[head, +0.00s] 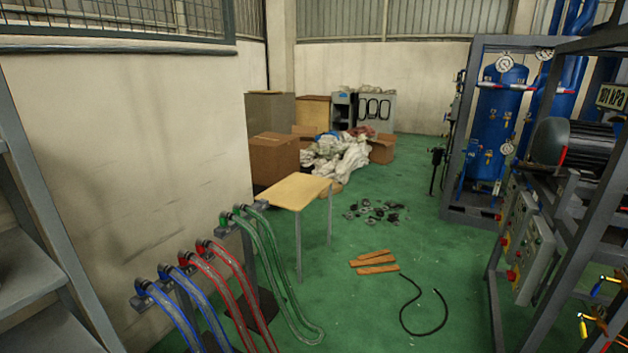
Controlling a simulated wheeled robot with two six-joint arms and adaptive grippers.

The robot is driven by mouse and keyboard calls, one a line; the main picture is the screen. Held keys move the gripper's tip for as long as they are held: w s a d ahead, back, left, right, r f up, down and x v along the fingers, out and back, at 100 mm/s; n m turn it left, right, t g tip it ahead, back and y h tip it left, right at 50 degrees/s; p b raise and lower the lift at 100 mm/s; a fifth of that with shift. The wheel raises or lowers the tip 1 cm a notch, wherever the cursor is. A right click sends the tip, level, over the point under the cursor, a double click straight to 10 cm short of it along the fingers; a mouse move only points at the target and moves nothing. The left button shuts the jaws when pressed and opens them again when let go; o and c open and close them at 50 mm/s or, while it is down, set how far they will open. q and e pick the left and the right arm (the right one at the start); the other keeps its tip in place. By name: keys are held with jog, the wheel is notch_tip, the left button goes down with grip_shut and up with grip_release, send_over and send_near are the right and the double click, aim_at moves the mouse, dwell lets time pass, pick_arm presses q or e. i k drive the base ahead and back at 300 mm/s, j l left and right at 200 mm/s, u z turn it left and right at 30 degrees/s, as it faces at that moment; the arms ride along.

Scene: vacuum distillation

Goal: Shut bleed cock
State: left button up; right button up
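Neither of my grippers shows in the head view. Several small brass valves with coloured handles (597,318) sit at the lower right edge, partly cut off by the frame. Their handles are yellow, blue and red. I cannot tell which of them, if any, is the bleed cock, or whether it is open or shut. More small valves and gauges sit on the blue tank (500,120) in the grey frame at the right. A display (612,97) at the right edge shows a kPa reading.
Blue, red and green hoses (205,290) on stands fill the lower left. A small wooden table (293,190) stands behind them. Wood planks (375,262) and a black hose (425,305) lie on the green floor. Control boxes (530,255) line the right. The middle floor is mostly clear.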

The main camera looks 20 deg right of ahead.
aim_at(582, 324)
jog(key=l+z, duration=0.65)
jog(key=z, duration=0.2)
jog(key=l+z, duration=0.4)
jog(key=i+l+z, duration=0.1)
jog(key=z, duration=0.3)
